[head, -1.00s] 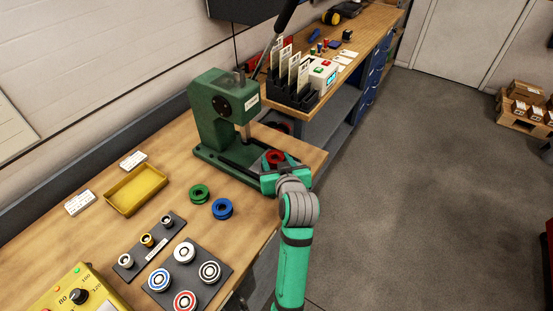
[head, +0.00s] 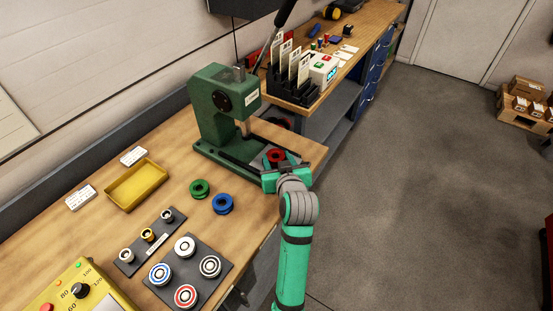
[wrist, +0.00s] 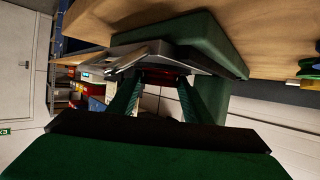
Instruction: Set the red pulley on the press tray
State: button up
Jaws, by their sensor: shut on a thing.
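The red pulley (head: 276,155) is at the front of the green press (head: 222,105), over or on the grey press tray (head: 259,160). I cannot tell whether it touches the tray. My gripper (head: 279,161) is shut on the pulley, with one finger on each side of it. In the wrist view the two green fingers (wrist: 157,92) reach toward the pulley, whose dark red edge (wrist: 168,72) shows between their tips. The silvery tray (wrist: 145,54) is close beside the fingertips there. Much of the pulley is dark in that view.
A green pulley (head: 200,189) and a blue pulley (head: 222,204) lie on the bench left of my arm. A yellow tray (head: 137,186) and a dark plate with several rings (head: 207,291) lie farther left. A black card rack (head: 289,91) stands beyond the press.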

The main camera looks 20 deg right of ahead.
jog(key=o, duration=1.2)
jog(key=shift+a, duration=0.1)
jog(key=shift+o, duration=0.2)
jog(key=shift+f, duration=0.1)
jog(key=v, duration=1.1)
jog(key=shift+w, duration=0.1)
